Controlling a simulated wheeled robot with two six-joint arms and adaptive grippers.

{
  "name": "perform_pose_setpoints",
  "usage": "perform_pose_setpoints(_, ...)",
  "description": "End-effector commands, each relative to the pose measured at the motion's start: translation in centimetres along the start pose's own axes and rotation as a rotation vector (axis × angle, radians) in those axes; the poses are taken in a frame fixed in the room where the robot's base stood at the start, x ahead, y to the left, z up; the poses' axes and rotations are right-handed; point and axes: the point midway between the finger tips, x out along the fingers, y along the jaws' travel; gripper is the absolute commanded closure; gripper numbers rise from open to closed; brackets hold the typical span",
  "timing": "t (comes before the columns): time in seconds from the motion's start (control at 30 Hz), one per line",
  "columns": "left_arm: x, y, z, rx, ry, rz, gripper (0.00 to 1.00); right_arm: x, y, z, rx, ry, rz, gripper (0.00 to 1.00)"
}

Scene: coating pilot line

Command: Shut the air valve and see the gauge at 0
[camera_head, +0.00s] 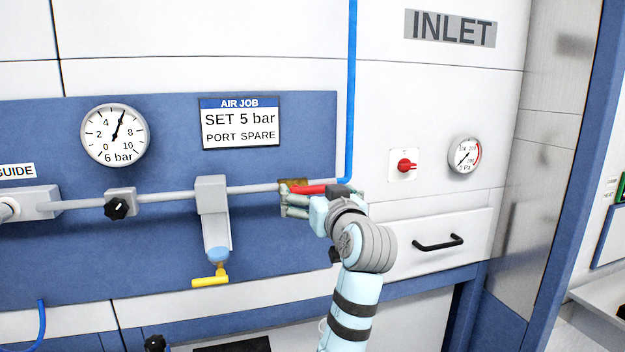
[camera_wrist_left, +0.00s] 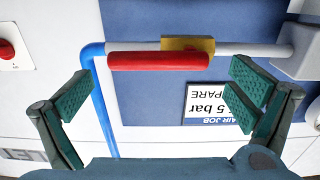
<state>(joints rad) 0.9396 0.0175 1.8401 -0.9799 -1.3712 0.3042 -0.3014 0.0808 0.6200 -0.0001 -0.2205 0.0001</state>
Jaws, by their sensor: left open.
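The air valve has a brass body (camera_head: 291,184) on a grey pipe and a red lever handle (camera_head: 311,189). The handle lies along the pipe, pointing toward the blue hose. In the left wrist view the red handle (camera_wrist_left: 158,61) and brass body (camera_wrist_left: 187,44) show whole. My left gripper (camera_head: 293,201) is at the valve, partly covering it. In the left wrist view its fingers (camera_wrist_left: 163,95) are spread wide, with the handle ahead of the gap and nothing held. The round pressure gauge (camera_head: 115,135) has its needle near 6, with "6 bar" printed below. My right gripper is not in view.
A sign (camera_head: 239,123) reads "SET 5 bar". Along the pipe are a black knob (camera_head: 117,207) and a grey block with a yellow tap handle (camera_head: 210,280) below. A red switch (camera_head: 405,165), a second gauge (camera_head: 466,157) and a drawer handle (camera_head: 437,243) are right of the gripper.

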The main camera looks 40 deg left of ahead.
Motion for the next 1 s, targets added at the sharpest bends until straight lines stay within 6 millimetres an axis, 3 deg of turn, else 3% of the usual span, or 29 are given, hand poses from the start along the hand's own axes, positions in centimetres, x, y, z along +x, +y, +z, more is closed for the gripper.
perform_pose_setpoints(0.2,3.1,0.0,0.1,0.001,0.000,-0.001,0.00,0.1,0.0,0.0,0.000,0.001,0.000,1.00)
perform_pose_setpoints(0.5,3.6,0.0,0.1,-0.001,0.000,0.001,0.00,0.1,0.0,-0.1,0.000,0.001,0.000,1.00)
perform_pose_setpoints(0.9,3.5,0.0,0.1,0.000,-0.001,0.001,0.62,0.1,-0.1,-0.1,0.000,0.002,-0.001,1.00)
perform_pose_setpoints(1.0,3.5,0.0,0.1,0.000,-0.001,0.000,0.67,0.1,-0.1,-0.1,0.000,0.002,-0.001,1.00)
